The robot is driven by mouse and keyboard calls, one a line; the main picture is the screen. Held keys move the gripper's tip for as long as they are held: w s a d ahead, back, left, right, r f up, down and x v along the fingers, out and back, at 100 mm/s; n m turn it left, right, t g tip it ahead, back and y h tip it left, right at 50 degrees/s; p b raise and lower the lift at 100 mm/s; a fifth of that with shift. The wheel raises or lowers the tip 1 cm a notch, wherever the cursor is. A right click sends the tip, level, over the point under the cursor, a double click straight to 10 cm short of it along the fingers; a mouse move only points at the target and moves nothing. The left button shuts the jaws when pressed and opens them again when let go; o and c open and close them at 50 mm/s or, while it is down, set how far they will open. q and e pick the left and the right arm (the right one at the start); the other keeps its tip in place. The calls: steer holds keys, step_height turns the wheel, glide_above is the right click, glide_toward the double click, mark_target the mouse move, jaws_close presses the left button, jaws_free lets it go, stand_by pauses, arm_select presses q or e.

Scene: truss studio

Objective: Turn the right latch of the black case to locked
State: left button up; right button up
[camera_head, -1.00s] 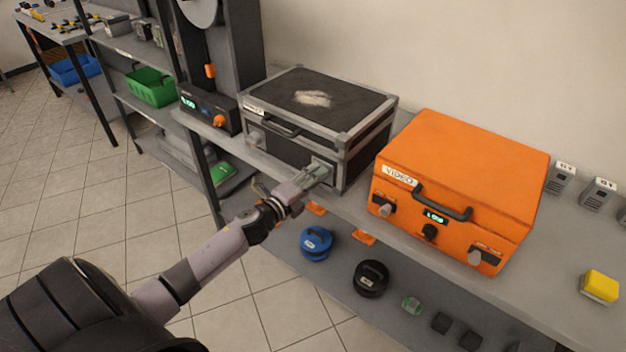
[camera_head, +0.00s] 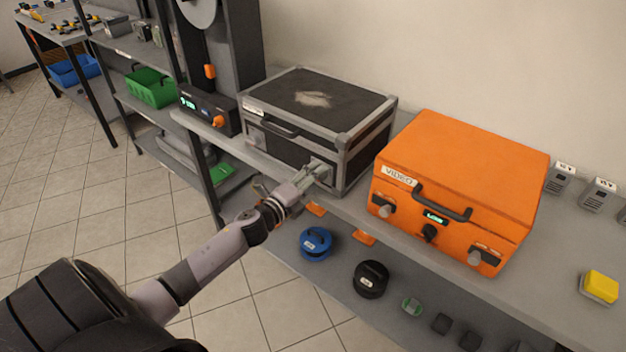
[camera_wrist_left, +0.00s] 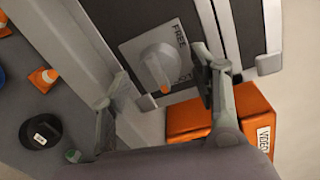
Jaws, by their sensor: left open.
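The black case (camera_head: 285,92) with grey metal edges stands closed on the shelf top in the head view. Its right latch is a round grey knob (camera_wrist_left: 154,68) on a square plate, seen in the left wrist view. The plate reads FREE at one corner; a second word is partly hidden by a finger. The knob's orange mark lies towards that second word's side. My left gripper (camera_head: 318,170) is at the case's front right. In the wrist view the open left gripper (camera_wrist_left: 158,80) has one finger on either side of the knob; contact cannot be told.
An orange VIDEO case (camera_head: 465,160) stands close to the right of the black case. A device with a dark column (camera_head: 232,60) stands on the left. Blue (camera_head: 316,243) and black (camera_head: 371,278) round items lie on the lower shelf.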

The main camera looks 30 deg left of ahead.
arm_select(q)
steer(key=s+r, duration=0.1)
steer(key=s, duration=1.1)
steer(key=shift+a, duration=0.45)
steer(key=shift+f, duration=0.1)
steer(key=s+f+n+g+y, duration=0.1)
steer(key=s+f+n+g, duration=0.25)
steer(key=f, duration=0.75)
steer(key=s+f+n+g+y, duration=0.15)
steer(key=s+f+n, duration=0.3)
steer(key=f, duration=0.65)
steer(key=s+f+n+g, duration=0.3)
steer(key=s+f, duration=0.2)
steer(key=f, duration=0.6)
steer(key=s+d+f+n+g, duration=0.2)
steer(key=s+d+f, duration=0.3)
steer(key=s, duration=0.4)
steer(key=s+d+f+n+g+h, duration=0.1)
steer(key=s+d+f+n+g, duration=0.2)
steer(key=s+d+f, duration=0.2)
steer(key=s+d+f+n+g, duration=0.3)
steer(key=s+d+f, duration=0.2)
steer(key=s, duration=0.8)
step_height(320, 180, down, 3)
